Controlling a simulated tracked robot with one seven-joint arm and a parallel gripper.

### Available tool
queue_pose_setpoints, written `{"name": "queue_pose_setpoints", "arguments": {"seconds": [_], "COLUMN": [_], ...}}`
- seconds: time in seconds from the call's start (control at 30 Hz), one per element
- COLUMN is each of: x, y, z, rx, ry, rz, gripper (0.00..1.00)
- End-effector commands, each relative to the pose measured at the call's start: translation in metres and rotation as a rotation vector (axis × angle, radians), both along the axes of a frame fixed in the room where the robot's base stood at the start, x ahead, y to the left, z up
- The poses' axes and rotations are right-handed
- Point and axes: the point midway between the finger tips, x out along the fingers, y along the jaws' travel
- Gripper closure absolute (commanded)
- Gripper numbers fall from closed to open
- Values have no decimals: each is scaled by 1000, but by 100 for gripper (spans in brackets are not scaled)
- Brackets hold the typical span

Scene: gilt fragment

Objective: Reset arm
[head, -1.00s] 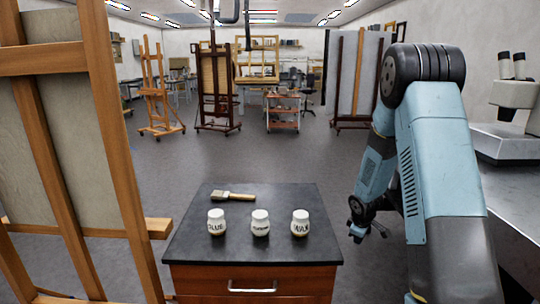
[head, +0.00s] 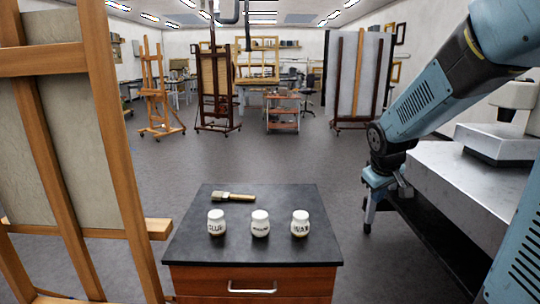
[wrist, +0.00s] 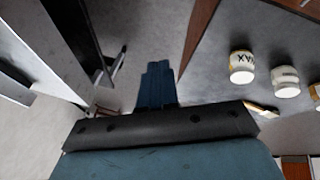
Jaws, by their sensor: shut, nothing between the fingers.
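My blue arm reaches in from the right side of the head view. My gripper (head: 368,228) hangs at its end, pointing down, to the right of the black-topped cabinet (head: 250,252) and beside the grey bench. In the wrist view my gripper (wrist: 158,68) is shut, with its blue fingers together and nothing between them. It is apart from the jars and the brush.
On the cabinet stand the glue jar (head: 216,223), a middle jar (head: 260,223) and the wax jar (head: 300,223), behind them a brush (head: 232,196). A metal bench (head: 455,190) is at right, a wooden easel (head: 110,130) at left. Floor behind the cabinet is clear.

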Motion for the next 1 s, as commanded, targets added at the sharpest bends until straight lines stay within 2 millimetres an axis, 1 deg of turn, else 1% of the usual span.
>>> {"name": "queue_pose_setpoints", "arguments": {"seconds": [0.03,0.2,0.5,0.7,0.8,0.9,1.0], "x": [-12,-50,-122,-170,-190,-204,-213], "y": [3,12,31,43,49,53,55], "z": [12,39,73,86,89,91,91], "rx": [14,65,170,244,278,302,316], "ry": [-15,-39,-77,-98,-103,-107,-107], "rz": [-19,-85,-188,-244,-267,-280,-290], "gripper": [100,100,100,100,100,100,100]}}
